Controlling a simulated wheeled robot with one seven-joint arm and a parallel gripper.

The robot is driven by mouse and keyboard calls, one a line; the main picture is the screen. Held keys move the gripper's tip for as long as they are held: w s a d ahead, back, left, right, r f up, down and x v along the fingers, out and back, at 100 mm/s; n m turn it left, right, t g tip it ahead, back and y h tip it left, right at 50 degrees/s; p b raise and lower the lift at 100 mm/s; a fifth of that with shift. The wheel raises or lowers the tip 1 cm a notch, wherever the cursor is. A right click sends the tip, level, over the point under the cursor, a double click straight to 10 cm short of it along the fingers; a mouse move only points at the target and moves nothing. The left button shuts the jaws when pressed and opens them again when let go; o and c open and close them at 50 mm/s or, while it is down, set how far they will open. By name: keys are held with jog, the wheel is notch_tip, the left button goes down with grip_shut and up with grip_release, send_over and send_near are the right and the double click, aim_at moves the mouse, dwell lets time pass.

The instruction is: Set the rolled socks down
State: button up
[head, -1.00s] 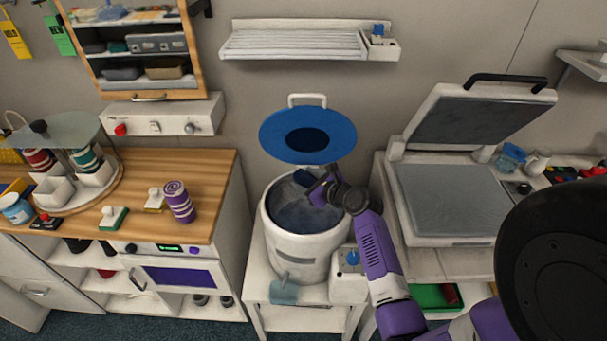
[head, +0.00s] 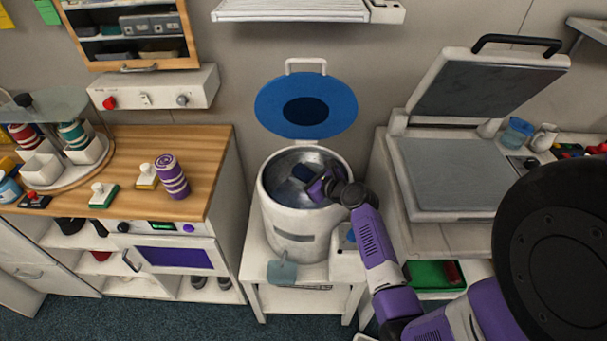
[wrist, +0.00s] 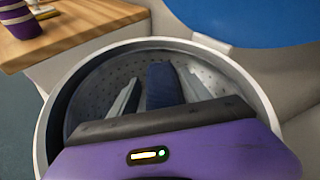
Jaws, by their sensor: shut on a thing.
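The rolled socks (wrist: 163,86) are a dark navy roll, held between the two pale fingers of my gripper (wrist: 160,82) in the wrist view. In the head view the socks (head: 302,173) show as a dark blue patch inside the open white tub (head: 296,222). My gripper (head: 321,186) reaches into the tub from the right, over its right rim, and is shut on the socks. The tub has a grey perforated metal drum (wrist: 210,78). The lower end of the socks is hidden behind my purple gripper body, so I cannot tell whether they touch the drum floor.
The tub's blue lid (head: 306,106) stands open behind it. A wooden counter (head: 135,165) with a striped purple cup (head: 172,177) lies left. An open press (head: 448,172) stands right. A small control box (head: 346,262) sits by the tub's right side.

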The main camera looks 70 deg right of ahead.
aim_at(303, 169)
jog(key=o, duration=1.4)
notch_tip(303, 169, up, 6)
jog(key=p, duration=0.6)
jog(key=shift+f, duration=0.2)
jog(key=shift+r, duration=0.65)
